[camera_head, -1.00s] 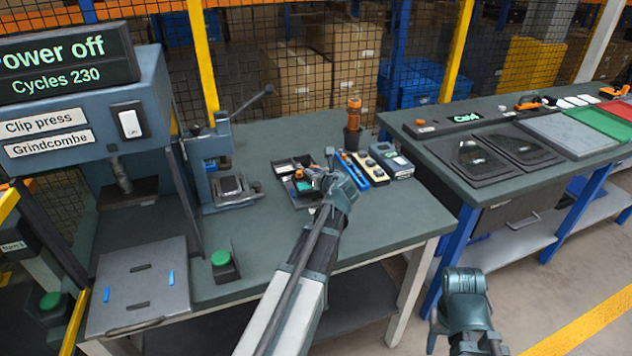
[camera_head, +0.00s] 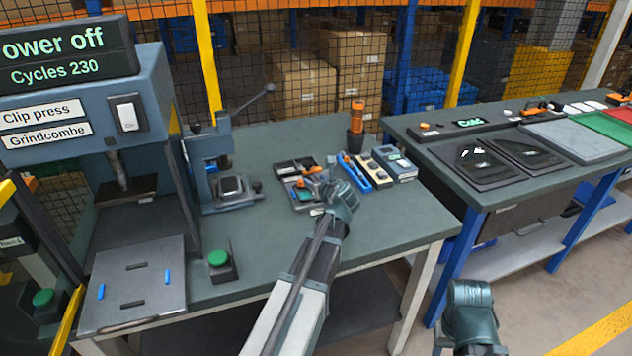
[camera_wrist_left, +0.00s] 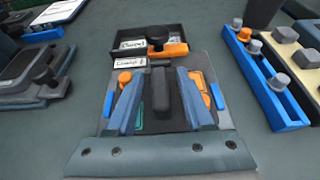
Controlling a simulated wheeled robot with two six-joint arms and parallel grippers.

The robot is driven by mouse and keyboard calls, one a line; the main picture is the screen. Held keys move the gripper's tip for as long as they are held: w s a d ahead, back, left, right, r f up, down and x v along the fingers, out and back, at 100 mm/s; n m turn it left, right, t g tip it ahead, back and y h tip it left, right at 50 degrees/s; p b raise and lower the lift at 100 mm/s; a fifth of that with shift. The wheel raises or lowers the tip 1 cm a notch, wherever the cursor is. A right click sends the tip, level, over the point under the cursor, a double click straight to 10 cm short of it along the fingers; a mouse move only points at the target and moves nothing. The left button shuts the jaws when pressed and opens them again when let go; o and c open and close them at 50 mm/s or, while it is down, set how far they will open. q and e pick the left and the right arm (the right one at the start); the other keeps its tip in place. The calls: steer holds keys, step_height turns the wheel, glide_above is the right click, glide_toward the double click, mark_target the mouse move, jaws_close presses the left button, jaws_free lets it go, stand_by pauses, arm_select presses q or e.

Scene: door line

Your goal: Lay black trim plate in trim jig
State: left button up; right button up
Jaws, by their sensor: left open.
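A grey plate with slots and blue pads (camera_head: 138,287) lies under the clip press. I cannot tell if it is the trim jig.
Right of the tray stand a blue rack (camera_head: 355,175), a beige rack (camera_head: 380,170) and a grey box (camera_head: 396,164). An orange-handled tool (camera_head: 356,118) stands behind. A lever press (camera_head: 226,185) is to the left, and a green button (camera_head: 219,259) nearer.

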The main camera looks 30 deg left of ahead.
arm_select(q)
steer(key=shift+s+d+r+p, duration=0.15)
steer(key=shift+s+r+p, duration=0.05)
steer(key=shift+r+p, duration=0.15)
steer(key=p+v, duration=0.4)
steer(key=v, duration=0.7)
steer(key=shift+d, duration=0.25)
arm_select(e)
step_height(320, 180, up, 5)
steer(key=shift+f, duration=0.1)
arm_select(q)
steer(key=shift+s+d, duration=0.1)
steer(key=shift+s, duration=0.05)
arm_select(e)
steer(key=shift+s+d, duration=0.1)
